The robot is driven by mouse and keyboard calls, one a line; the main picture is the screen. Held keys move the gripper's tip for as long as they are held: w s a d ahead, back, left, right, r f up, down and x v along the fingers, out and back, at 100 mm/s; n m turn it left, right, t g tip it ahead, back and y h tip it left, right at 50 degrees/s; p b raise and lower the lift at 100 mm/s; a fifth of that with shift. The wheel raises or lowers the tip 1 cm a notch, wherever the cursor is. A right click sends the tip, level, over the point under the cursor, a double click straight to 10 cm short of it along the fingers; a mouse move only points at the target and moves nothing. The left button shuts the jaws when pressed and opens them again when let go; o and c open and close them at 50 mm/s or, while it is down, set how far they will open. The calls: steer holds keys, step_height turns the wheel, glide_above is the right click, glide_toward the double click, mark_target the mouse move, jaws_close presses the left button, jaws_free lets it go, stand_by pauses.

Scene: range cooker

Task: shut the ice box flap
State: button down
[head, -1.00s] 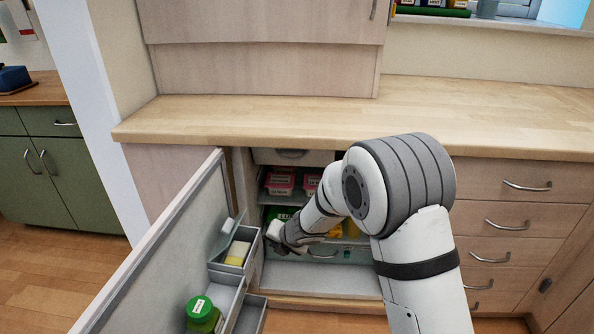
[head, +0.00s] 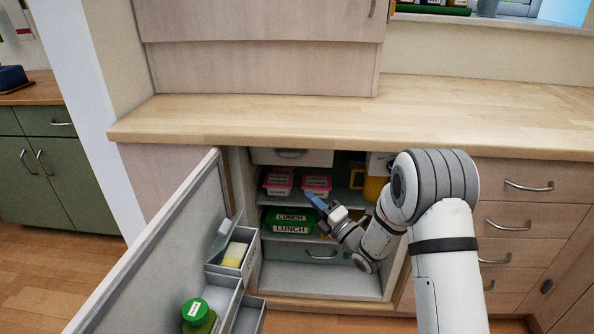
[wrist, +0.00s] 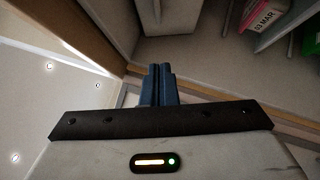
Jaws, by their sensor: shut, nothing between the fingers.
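A pale front with a grey handle, which looks like the ice box flap (head: 291,155), is at the top left of the open fridge, just under the worktop. Its upper part is hidden by the worktop edge, and I cannot tell how far open it is. My gripper (head: 313,200) is inside the fridge opening, below and a little right of that front and apart from it. Its blue fingers are shut and empty, pointing up and left in front of the pink tubs. The shut fingers also show in the wrist view (wrist: 161,84).
The fridge door (head: 165,240) stands open at left, its bins holding a yellow block and a green-lidded jar (head: 198,315). Pink tubs (head: 278,181), a yellow jug (head: 375,188) and green lunch boxes (head: 291,221) fill the shelves. A drawer (head: 322,253) lies below.

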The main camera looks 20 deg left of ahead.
steer(key=w+d+x, duration=0.1)
steer(key=w+x, duration=0.1)
steer(key=x, duration=0.9)
steer(key=shift+w+r+b, duration=0.2)
steer(key=shift+r+b, duration=0.2)
steer(key=shift+b, duration=0.05)
steer(key=shift+d, duration=0.1)
steer(key=shift+w+a+r+m+h+b, duration=0.1)
steer(key=shift+w+r+m+h+b, duration=0.25)
steer(key=shift+r, duration=0.3)
steer(key=shift+w+a+r+m+h+b, duration=0.15)
steer(key=shift+w+r+m, duration=0.25)
steer(key=shift+r, duration=0.25)
